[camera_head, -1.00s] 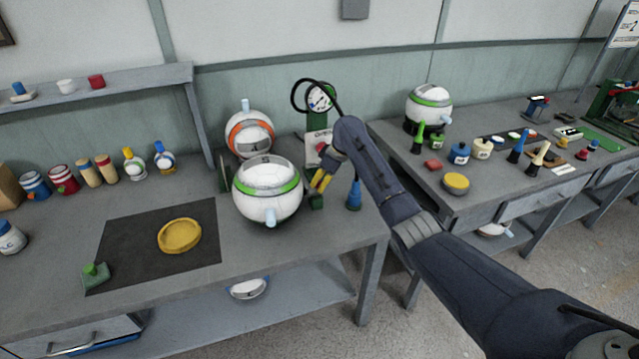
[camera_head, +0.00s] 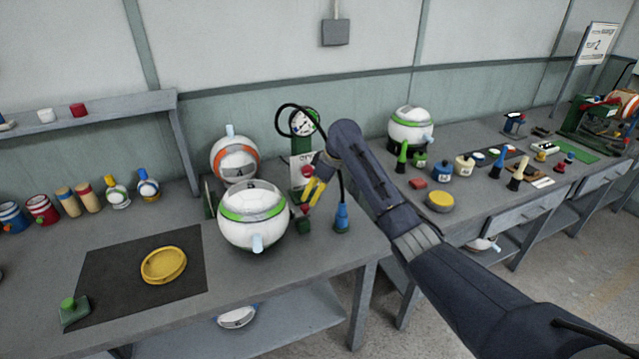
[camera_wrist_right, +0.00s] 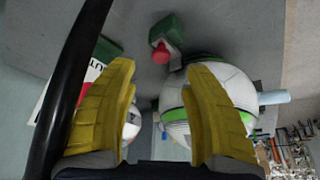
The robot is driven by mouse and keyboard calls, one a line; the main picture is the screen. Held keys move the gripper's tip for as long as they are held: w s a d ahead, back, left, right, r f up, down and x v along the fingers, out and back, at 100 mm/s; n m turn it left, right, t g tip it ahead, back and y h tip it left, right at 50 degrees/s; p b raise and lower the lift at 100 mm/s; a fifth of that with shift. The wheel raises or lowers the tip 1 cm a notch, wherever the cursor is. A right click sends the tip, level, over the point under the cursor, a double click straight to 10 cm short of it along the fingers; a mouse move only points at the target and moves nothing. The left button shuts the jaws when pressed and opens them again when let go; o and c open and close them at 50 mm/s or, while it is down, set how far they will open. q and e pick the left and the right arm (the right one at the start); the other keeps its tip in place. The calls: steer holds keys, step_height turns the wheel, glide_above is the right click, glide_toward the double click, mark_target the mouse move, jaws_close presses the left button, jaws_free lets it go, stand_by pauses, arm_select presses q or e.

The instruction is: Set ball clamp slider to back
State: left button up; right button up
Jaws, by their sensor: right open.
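A green press stands with a round gauge (camera_head: 304,122) on top and a white sign on its front. Near its foot is a green block (camera_head: 302,226) with a small red knob (camera_head: 306,209), likely the clamp slider. In the right wrist view the red knob (camera_wrist_right: 160,52) and green block (camera_wrist_right: 168,30) show just beyond the fingertips. A white and green ball (camera_head: 252,218) sits left of the block. My right gripper (camera_head: 316,192), with yellow fingers, is open and empty, above and close to the knob. It shows in the wrist view too (camera_wrist_right: 161,75).
An orange and white ball (camera_head: 234,160) is behind the green one. A black hose (camera_head: 290,108) loops beside the gauge. A blue cone (camera_head: 342,218) stands right of the block. A yellow disc (camera_head: 163,265) lies on a dark mat (camera_head: 110,265). A second bench is at right.

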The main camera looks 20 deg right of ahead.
steer(key=shift+v, duration=2.6)
